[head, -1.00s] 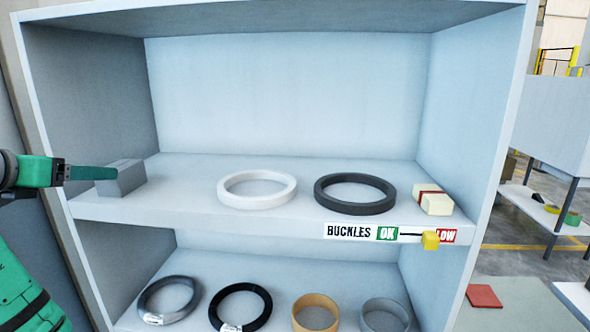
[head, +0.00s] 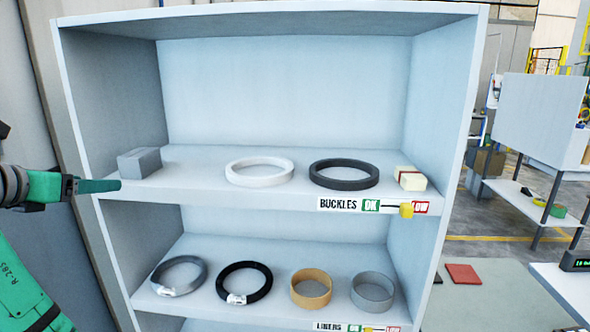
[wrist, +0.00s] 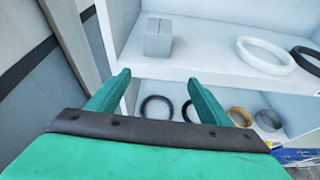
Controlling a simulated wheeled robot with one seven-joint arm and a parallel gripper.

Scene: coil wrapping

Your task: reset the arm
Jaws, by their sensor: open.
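My gripper (head: 120,185) is green and sits at the left, in front of the shelf unit (head: 72,100). In the wrist view its two fingers (wrist: 158,80) are spread apart with nothing between them. A grey box (head: 139,162) stands on the upper shelf at its left end, beyond the fingertips. It also shows in the wrist view (wrist: 158,42), past the fingers and apart from them.
A white ring (head: 259,172), a dark ring (head: 344,174) and a cream block with a red band (head: 413,181) lie on the upper shelf. Several rings, one tan (head: 311,289), lie on the lower shelf. A yellow slider (head: 406,210) is on the buckles label.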

